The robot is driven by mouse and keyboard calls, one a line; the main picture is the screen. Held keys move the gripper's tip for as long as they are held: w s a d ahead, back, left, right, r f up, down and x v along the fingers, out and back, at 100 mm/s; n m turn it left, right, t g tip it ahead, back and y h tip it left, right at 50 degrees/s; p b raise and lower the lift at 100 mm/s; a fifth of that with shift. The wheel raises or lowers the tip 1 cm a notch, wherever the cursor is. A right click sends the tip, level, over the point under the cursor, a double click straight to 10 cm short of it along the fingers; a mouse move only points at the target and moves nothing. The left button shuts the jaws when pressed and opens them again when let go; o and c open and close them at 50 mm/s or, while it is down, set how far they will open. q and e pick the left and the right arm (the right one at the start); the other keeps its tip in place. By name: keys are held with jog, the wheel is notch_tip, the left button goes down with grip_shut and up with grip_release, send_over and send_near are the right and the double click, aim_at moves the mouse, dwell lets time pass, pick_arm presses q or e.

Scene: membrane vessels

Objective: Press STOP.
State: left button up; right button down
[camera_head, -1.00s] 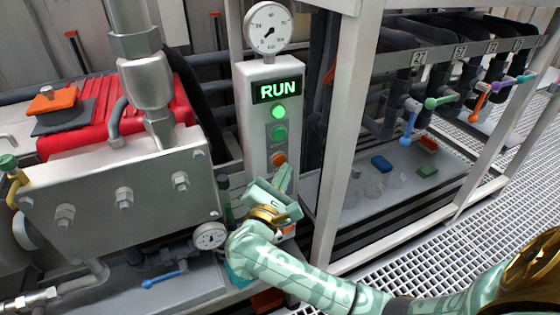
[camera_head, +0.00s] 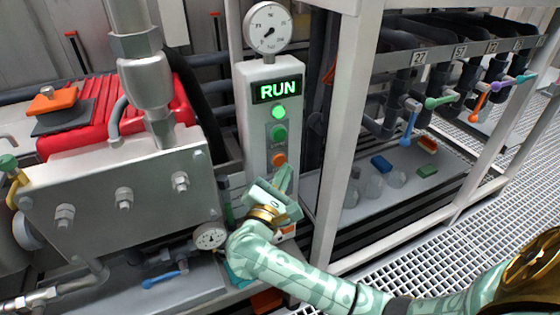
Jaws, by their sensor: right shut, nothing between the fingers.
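A narrow grey control post (camera_head: 257,112) stands in the middle. Its display (camera_head: 277,90) reads RUN in green. Below it are a lit green lamp (camera_head: 279,113), a green button (camera_head: 279,132) and an orange-red button (camera_head: 279,160); I cannot read a STOP label. My right gripper (camera_head: 284,178) is shut and empty. Its fingertips point up, in the picture just below the orange-red button; I cannot tell whether they touch the post. The gripper and wrist hide the lower front of the post. My left gripper is not in view.
A pump block with a grey bolted plate (camera_head: 95,212) stands close at the left. A pale upright frame post (camera_head: 345,130) is just right of the control post. Behind it, a rack holds colored valve handles (camera_head: 408,127). Metal grating floor (camera_head: 480,225) lies at the right.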

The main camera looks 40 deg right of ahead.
dwell(0.5)
jog(key=shift+w, duration=0.15)
jog(key=shift+w+d+b, duration=0.1)
jog(key=shift+w+b, duration=0.15)
jog(key=shift+b, duration=0.05)
jog(key=shift+w+d+b, duration=0.1)
jog(key=shift+w+b, duration=0.2)
jog(key=shift+w, duration=0.1)
dwell(0.5)
dwell(0.3)
jog(key=shift+s+a, duration=0.2)
jog(key=shift+s, duration=0.65)
jog(key=s+p, duration=0.1)
jog(key=s, duration=0.1)
jog(key=s+a+p, duration=0.1)
jog(key=s, duration=0.2)
jog(key=shift+a, duration=0.1)
